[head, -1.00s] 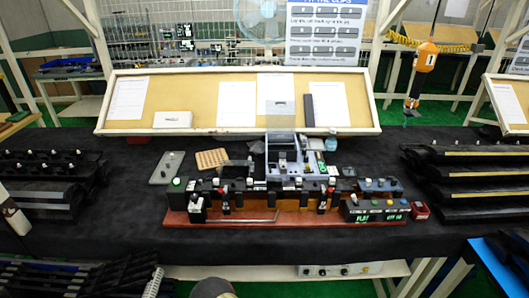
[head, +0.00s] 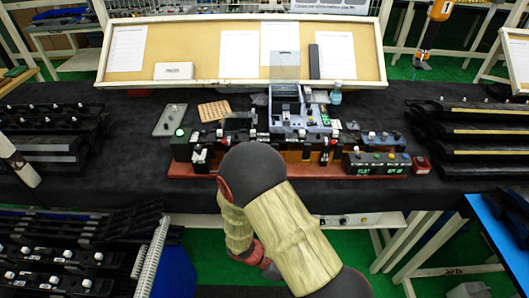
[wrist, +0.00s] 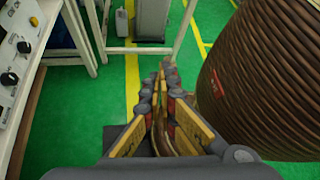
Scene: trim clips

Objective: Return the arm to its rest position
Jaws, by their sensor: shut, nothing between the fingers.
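My gripper (wrist: 166,72) shows in the wrist view with its fingers together and empty, pointing over the green floor. In the head view my arm is folded low in front of the bench, its dark elbow and tan sleeve covering part of the work fixture. I cannot make out the gripper in the head view. The fixture (head: 190,171), a reddish base with black blocks and clips, sits on the black-covered bench (head: 110,190).
In the wrist view a white panel with knobs (wrist: 22,50) is at the left and a large brown ribbed cylinder (wrist: 262,80) is close at the right. Green floor (wrist: 85,110) lies between. Racks of black trim (head: 70,240) stand at the lower left in the head view.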

